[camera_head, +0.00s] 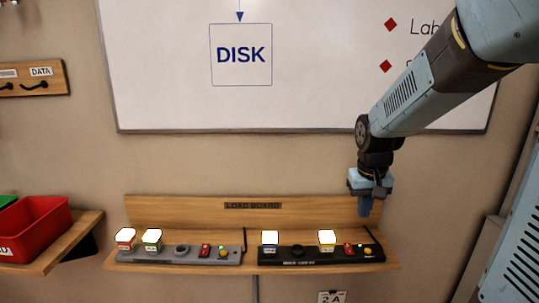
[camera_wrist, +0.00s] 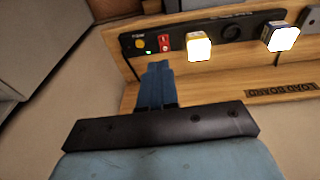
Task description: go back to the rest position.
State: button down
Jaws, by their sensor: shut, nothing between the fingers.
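My gripper (camera_head: 365,206) hangs from my arm at the right of the head view, pointing down. Its fingers are together and hold nothing. It is above the right end of the wooden load board shelf (camera_head: 190,208), in front of its back panel. In the wrist view, the blue fingers of my gripper (camera_wrist: 157,68) reach toward the same shelf, apart from the lit cubes.
A black panel (camera_head: 300,262) and a grey panel (camera_head: 195,260) on the shelf carry white-topped cubes, red switches and yellow buttons. A red bin (camera_head: 35,235) stands on a shelf at left. A whiteboard (camera_head: 170,100) hangs behind.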

jog(key=s+r+t, duration=0.2)
jog(key=s+r, duration=0.3)
jog(key=s, duration=0.3)
jog(key=s+r+t, duration=0.1)
jog(key=s+r, duration=0.4)
jog(key=s, duration=0.3)
jog(key=shift+a+r+t, duration=0.3)
jog(key=shift+a+t, duration=0.05)
jog(key=shift+t, duration=0.05)
jog(key=shift+s, duration=0.1)
